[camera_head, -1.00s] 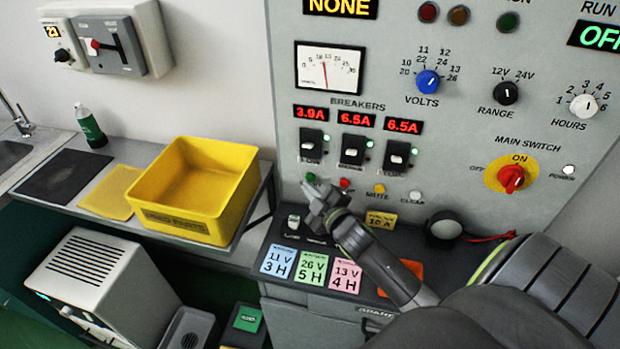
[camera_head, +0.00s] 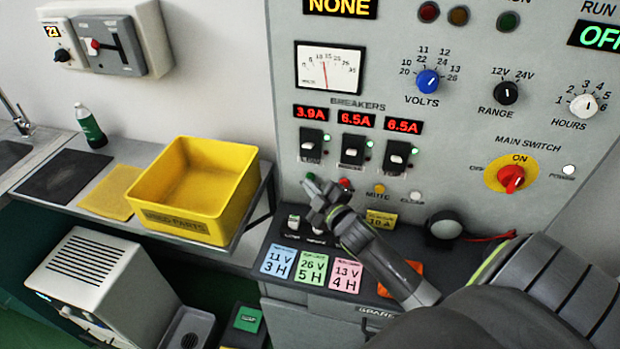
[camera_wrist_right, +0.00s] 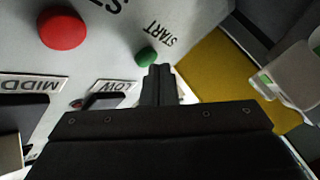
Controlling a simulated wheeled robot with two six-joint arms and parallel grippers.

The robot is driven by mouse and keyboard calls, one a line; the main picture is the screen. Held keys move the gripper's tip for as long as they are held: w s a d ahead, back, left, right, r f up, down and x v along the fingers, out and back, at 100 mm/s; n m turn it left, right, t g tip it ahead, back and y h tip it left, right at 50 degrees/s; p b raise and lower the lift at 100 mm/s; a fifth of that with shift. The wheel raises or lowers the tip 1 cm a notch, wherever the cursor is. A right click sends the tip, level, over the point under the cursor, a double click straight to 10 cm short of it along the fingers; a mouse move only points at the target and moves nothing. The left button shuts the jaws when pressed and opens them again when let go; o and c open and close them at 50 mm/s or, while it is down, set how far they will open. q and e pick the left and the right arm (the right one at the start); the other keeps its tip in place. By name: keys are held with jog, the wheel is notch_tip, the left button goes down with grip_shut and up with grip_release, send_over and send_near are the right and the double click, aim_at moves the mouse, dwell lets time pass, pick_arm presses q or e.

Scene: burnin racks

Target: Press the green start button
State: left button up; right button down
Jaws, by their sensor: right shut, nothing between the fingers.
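The green start button (camera_head: 310,177) is on the lower left of the grey panel, left of the red button (camera_head: 345,183). In the right wrist view, the green button (camera_wrist_right: 146,56) is beside the START label (camera_wrist_right: 160,33), just beyond the fingertips. My right gripper (camera_head: 313,190) is shut and empty, just below the green button in the head view. Its closed fingers (camera_wrist_right: 158,72) also show in the wrist view, very close to the button. I cannot tell whether they touch it. My left gripper is not in view.
Breaker switches (camera_head: 352,152) sit above the buttons. Colored cards (camera_head: 312,268) lie on the ledge below my right gripper. A yellow bin (camera_head: 180,221) stands on the shelf to the left. The main switch (camera_head: 511,178) is on the right of the panel.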

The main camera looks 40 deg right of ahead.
jog(key=shift+w+d, duration=0.25)
jog(key=shift+d, duration=0.05)
dwell(0.4)
jog(key=shift+s+a, duration=0.6)
jog(key=shift+a, duration=0.05)
jog(key=shift+a+p, duration=0.1)
jog(key=shift+p, duration=0.2)
jog(key=shift+s+a+p, duration=1)
jog(key=shift+s+a, duration=0.6)
jog(key=shift+a, duration=0.2)
jog(key=shift+f, duration=0.1)
